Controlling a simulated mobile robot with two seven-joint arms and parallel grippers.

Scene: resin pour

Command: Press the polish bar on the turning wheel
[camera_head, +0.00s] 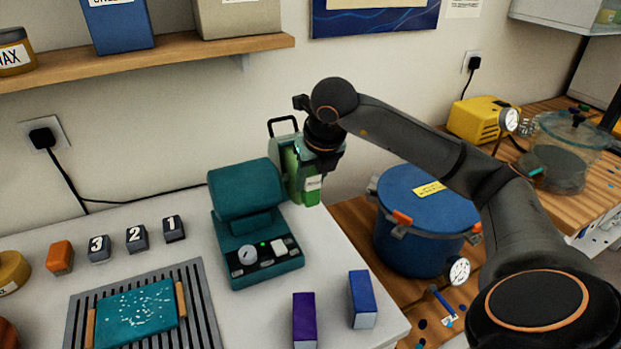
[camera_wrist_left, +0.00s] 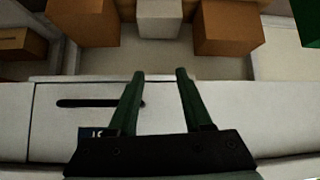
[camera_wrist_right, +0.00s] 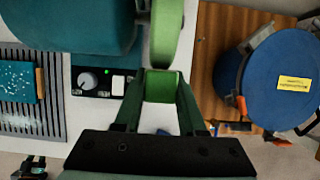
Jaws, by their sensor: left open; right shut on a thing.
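The teal polishing machine (camera_head: 250,215) stands on the white bench, with a knob, a lit green light and a white switch on its front. Its green wheel (camera_wrist_right: 166,32) shows in the right wrist view beside the teal housing. My right gripper (camera_wrist_right: 160,85) is shut on a green polish bar (camera_wrist_right: 159,92), which also shows with a white label in the head view (camera_head: 309,192). The bar is right at the wheel's edge; I cannot tell whether they touch, or whether the wheel turns. My left gripper (camera_wrist_left: 160,74) is open and empty, away from the machine.
A purple bar (camera_head: 304,322) and a blue bar (camera_head: 362,302) stand near the bench's right edge. A blue lidded pot (camera_head: 425,225) stands right of the bench. A teal slab (camera_head: 137,313) lies on a slatted rack. Boxes (camera_wrist_left: 228,28) show beyond my left gripper.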

